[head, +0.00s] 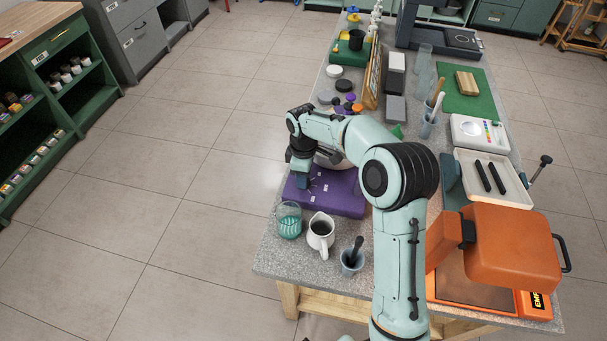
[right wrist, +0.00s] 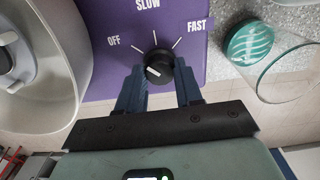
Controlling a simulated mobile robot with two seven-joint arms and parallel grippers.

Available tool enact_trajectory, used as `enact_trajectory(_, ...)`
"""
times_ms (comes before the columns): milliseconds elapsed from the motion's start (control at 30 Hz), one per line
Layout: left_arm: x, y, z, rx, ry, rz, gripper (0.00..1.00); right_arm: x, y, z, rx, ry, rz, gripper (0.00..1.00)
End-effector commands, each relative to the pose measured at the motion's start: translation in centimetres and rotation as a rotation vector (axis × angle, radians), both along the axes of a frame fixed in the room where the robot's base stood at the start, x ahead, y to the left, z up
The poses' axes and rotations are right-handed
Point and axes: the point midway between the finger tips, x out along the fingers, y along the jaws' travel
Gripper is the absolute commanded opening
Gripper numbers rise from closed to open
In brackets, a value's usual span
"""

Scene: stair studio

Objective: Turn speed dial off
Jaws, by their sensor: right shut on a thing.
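The speed dial (right wrist: 158,66) is a round black knob on the front of a purple machine (head: 340,195). White tick lines around it lead to the labels OFF on the left, SLOW at the top and FAST on the right in the right wrist view. A short white mark shows on the knob's face, left of its middle; its exact heading is hard to tell. My right gripper (right wrist: 160,88) is shut on the dial, with one blue finger on each side. In the head view my right gripper (head: 301,172) hides the dial. My left gripper is not in view.
A pale bowl (right wrist: 45,70) sits beside the dial. An orange press (head: 505,250) stands at the right.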

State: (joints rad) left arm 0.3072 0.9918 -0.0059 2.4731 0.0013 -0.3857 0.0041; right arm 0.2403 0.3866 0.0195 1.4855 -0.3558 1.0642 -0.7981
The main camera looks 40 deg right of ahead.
Motion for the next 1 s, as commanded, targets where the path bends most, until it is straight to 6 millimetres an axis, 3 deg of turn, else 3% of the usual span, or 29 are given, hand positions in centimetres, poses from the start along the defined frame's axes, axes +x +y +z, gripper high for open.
enact_trajectory(33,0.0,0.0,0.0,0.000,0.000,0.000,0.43,0.0,0.0,0.0,-0.001,0.001,0.002,0.05)
enact_trajectory(67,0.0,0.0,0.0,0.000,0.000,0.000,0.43,0.0,0.0,0.0,-0.001,0.001,0.002,0.41)
enact_trajectory(100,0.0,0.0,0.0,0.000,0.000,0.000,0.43,0.0,0.0,0.0,-0.001,0.001,0.001,0.55)
enact_trajectory(133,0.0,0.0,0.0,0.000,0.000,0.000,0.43,0.0,0.0,0.0,-0.001,0.001,0.001,0.60)
enact_trajectory(433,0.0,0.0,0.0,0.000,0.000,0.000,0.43,0.0,0.0,0.1,0.000,0.000,0.000,0.60)
enact_trajectory(567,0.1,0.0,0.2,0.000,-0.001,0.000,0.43,0.1,0.0,1.2,-0.001,-0.002,0.000,0.60)
enact_trajectory(1000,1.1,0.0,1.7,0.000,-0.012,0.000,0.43,0.1,0.0,10.6,0.000,-0.004,0.000,0.60)
